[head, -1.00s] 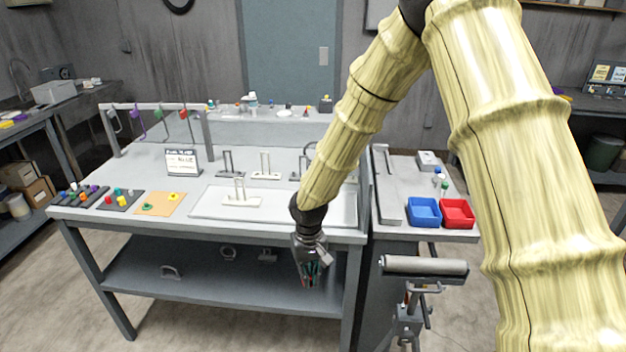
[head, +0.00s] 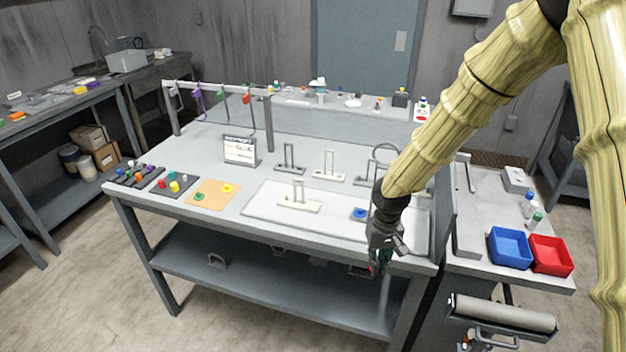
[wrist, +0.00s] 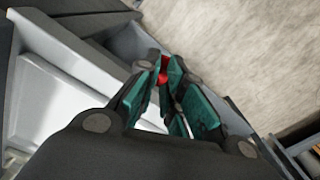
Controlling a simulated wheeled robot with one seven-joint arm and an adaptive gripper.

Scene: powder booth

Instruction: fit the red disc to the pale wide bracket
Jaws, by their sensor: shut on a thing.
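The red disc (wrist: 163,78) shows as a small red piece between my gripper's teal-padded fingers in the wrist view; most of it is hidden. My gripper (wrist: 164,88) is shut on it. In the head view my gripper (head: 378,268) hangs pointing down at the worktable's front edge, right of the brackets. A pale bracket (head: 299,203) with a wide base and upright posts stands on the white tray (head: 262,208). Another pale bracket (head: 328,177) stands behind the tray. I cannot tell for sure which is the wide one.
A dark bracket (head: 289,168) stands behind the tray, and a blue piece (head: 360,213) lies on the tray near my arm. A small sign (head: 240,150) stands to the left. Blue (head: 510,248) and red (head: 551,256) bins and a roller stand (head: 503,313) are at the right.

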